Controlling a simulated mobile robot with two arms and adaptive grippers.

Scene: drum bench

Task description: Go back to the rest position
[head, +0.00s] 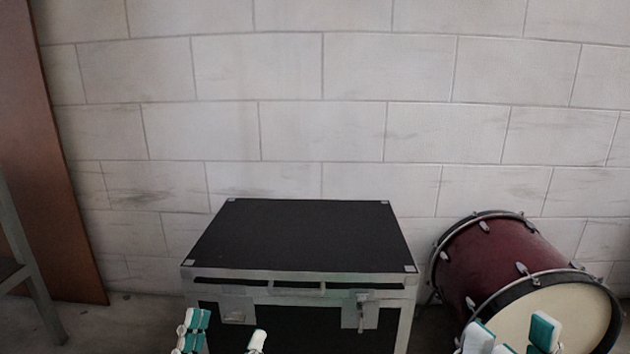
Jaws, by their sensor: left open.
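My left gripper (226,333) shows at the bottom edge, left of centre. Its white and teal fingertips are apart, with nothing between them. It is in front of the lower left part of a black case. My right gripper (512,336) shows at the bottom right. Its white and teal fingertips are also apart and look empty, in front of a drum. The wrists and arms of both are below the picture.
The black case (302,234) with metal edges and latches stands in the middle, its top bare. A dark red drum (495,258) with a pale head lies on its side to the right. A brown panel (45,190) leans at the left. A pale block wall (350,100) closes the back.

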